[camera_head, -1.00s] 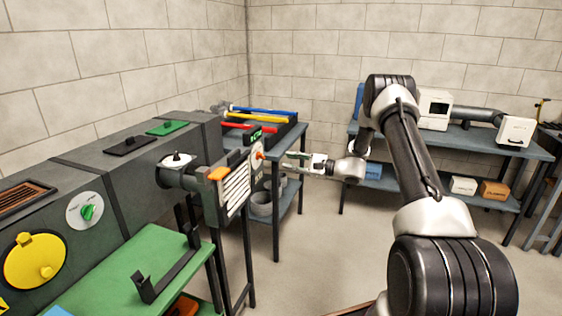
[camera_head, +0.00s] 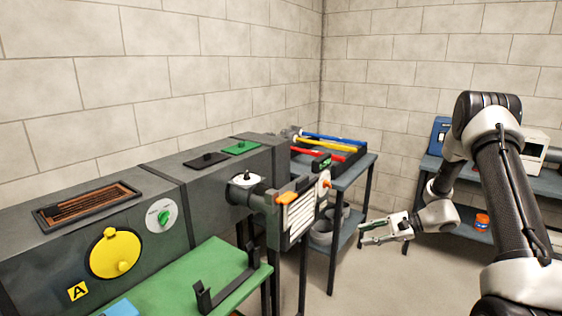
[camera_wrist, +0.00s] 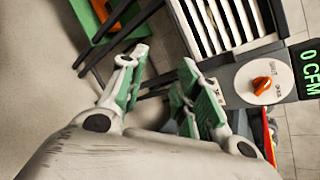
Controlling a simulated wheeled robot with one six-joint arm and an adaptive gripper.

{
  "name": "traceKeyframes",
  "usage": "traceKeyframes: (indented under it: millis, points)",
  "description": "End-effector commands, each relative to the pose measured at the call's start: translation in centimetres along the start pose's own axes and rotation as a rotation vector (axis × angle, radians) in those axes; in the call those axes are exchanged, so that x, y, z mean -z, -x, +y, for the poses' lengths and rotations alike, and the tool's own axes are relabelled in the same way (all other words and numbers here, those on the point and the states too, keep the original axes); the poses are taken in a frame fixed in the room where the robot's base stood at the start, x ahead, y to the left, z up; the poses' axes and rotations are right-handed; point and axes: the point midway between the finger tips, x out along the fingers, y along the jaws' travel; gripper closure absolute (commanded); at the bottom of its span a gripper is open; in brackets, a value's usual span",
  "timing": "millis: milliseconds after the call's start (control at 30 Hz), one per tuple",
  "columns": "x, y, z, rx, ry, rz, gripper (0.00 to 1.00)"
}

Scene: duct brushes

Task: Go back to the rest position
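My gripper (camera_head: 362,234) is at the right of the head view, at the end of my raised arm. Its two green-padded fingers stand apart with nothing between them. In the wrist view, my gripper (camera_wrist: 163,72) shows the same open, empty fingers. The louvred vent box (camera_head: 299,212) is to the left of my gripper and apart from it. In the wrist view, the vent's white slats (camera_wrist: 228,22) and the orange knob (camera_wrist: 262,82) on its round plate are near the right finger.
A dark duct (camera_head: 75,225) with a yellow round cover (camera_head: 117,253) runs along the left wall. A green bench (camera_head: 180,285) stands in front of it. A rack of coloured brushes (camera_head: 332,143) stands on a table behind the vent. Open floor (camera_head: 350,285) lies below my gripper.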

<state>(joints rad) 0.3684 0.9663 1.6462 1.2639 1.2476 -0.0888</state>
Motion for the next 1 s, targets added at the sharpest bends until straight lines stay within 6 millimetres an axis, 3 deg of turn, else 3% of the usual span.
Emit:
traceKeyframes:
  millis: [267,500,800,1000]
  points:
    - [-9.8,7.0,5.8,-0.41,0.204,0.089,0.68]
    - [-18.6,15.1,9.6,-0.733,0.487,0.22,0.68]
    - [-27.1,23.1,12.7,-0.986,0.857,0.418,0.68]
    - [-31.6,26.0,14.3,-1.036,1.077,0.553,0.68]
